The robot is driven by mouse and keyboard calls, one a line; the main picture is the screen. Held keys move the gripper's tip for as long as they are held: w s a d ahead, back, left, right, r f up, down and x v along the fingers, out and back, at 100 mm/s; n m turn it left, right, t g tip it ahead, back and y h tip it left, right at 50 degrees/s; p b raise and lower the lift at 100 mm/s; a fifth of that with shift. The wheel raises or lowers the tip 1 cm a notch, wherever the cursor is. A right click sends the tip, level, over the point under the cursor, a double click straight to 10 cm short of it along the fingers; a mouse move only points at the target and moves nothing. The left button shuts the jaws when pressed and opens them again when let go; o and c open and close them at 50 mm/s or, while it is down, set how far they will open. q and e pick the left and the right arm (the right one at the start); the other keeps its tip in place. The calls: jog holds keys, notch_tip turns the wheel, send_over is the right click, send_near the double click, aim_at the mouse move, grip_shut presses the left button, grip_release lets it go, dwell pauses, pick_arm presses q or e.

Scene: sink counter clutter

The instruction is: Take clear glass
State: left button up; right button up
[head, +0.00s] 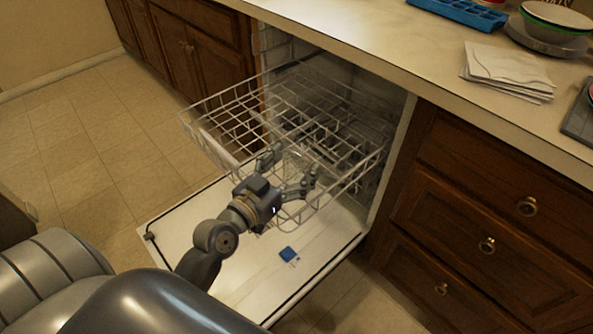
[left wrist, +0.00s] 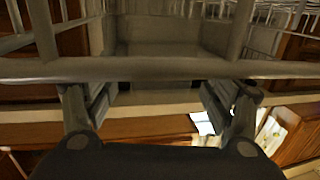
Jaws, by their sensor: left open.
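A faint, see-through shape that looks like the clear glass (head: 294,161) is in the dishwasher's upper rack (head: 225,117), at the fingertips of my left gripper (head: 290,168). Its outline is hard to make out against the wires. My left gripper is open, its fingers spread at the rack's front part. In the left wrist view, the two fingers (left wrist: 160,105) stand apart, with a rack bar (left wrist: 160,68) crossing ahead of them. A pale, blurred, box-like form shows beyond the bar; I cannot tell whether it is the glass. My right gripper is not in view.
The dishwasher door (head: 185,232) is folded down below the rack, with a small blue item (head: 288,254) on it. Wooden drawers (head: 490,200) stand to the right. Napkins (head: 508,70), bowls (head: 555,25) and a blue tray (head: 458,12) are on the counter (head: 400,50).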

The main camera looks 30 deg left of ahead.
pick_arm(q)
jog(key=shift+w, duration=0.7)
jog(key=shift+c, duration=0.3)
jog(key=c, duration=1.3)
jog(key=shift+o, duration=0.2)
jog(key=shift+r, duration=0.15)
